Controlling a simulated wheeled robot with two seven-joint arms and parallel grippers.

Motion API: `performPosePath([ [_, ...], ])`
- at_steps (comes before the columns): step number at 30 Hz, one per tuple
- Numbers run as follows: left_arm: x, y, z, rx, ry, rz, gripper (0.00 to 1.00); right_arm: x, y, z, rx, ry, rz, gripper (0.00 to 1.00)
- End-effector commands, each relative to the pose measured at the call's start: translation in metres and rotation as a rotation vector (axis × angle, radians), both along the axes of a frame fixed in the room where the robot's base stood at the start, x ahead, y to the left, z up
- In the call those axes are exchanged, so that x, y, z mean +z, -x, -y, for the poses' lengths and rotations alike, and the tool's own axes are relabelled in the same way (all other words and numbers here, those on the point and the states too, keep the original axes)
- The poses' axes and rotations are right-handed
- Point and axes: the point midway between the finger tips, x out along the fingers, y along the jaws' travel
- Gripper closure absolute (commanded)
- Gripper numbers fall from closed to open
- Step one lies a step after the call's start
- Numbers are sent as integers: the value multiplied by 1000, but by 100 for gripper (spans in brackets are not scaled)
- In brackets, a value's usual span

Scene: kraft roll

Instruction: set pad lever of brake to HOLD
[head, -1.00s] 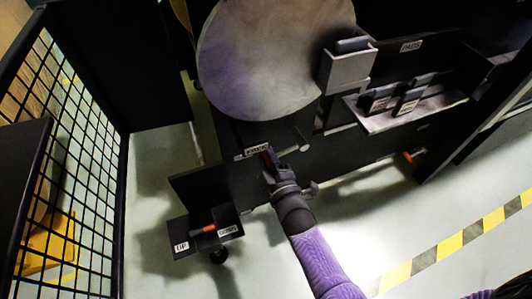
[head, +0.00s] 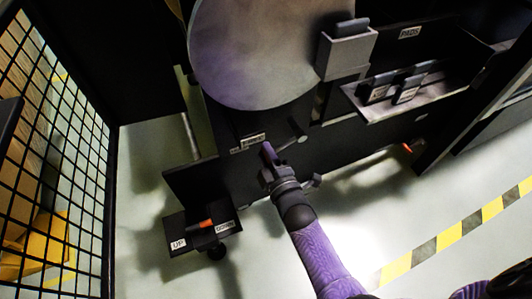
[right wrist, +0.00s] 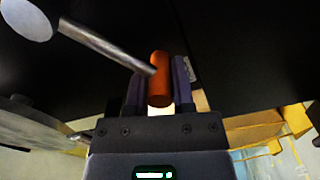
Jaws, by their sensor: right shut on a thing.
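My right gripper (head: 268,150) is in front of the dark machine panel below the large grey disc. In the right wrist view its fingers (right wrist: 163,82) are closed around an orange lever grip (right wrist: 159,80). A bare metal rod (right wrist: 105,45) runs from that grip to a round pale end at the upper left. In the head view the gripper hides the grip. A pale label (head: 250,142) lies on the panel just left of the gripper; its words are too small to read. My left gripper is not in view.
The large grey disc (head: 255,50) stands above the gripper, with a grey block (head: 345,55) at its right. A shelf (head: 375,112) holding dark pads is further right. An orange-handled pedal box (head: 205,228) marked UP and DOWN is lower left. Mesh fence (head: 60,150) stands at left.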

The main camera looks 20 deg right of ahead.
Motion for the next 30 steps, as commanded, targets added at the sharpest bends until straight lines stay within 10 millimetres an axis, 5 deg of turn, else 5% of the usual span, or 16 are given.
performPosePath([
  [2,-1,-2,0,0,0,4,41,-4,1,5,-12,-1,-12,100],
  [3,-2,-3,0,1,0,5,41,-4,1,5,-12,-1,-12,68],
  [8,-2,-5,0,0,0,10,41,-4,1,5,-10,-1,-12,37],
  [17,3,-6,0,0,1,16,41,0,8,3,-6,-1,-6,37],
  [24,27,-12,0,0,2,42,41,3,68,6,-9,-1,-8,37],
  [30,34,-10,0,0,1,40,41,-1,97,8,-11,-1,-9,37],
])
